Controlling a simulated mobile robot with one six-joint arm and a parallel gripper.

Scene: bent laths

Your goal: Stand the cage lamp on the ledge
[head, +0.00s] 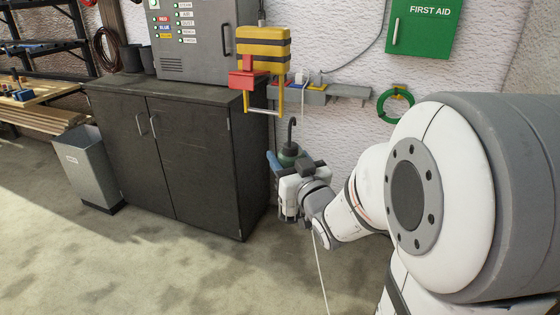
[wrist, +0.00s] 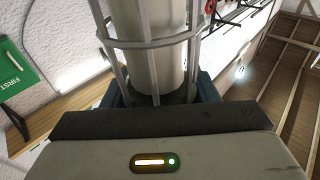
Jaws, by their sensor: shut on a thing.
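The cage lamp (wrist: 150,45) fills the upper middle of the wrist view, a pale tube inside grey cage wires. My gripper (wrist: 158,95) is shut on it, with dark blue fingers on both sides near its dark end. In the head view, the lamp's green cap and dark hook (head: 291,135) show above my gripper (head: 285,168); the rest of the lamp is mostly hidden by my wrist. The grey ledge (head: 345,91) runs along the wall, above and behind the lamp. The lamp is apart from it.
Blue, yellow and red pieces sit along the ledge. A dark cabinet (head: 190,150) stands left; a white cord (head: 319,265) hangs near my wrist.

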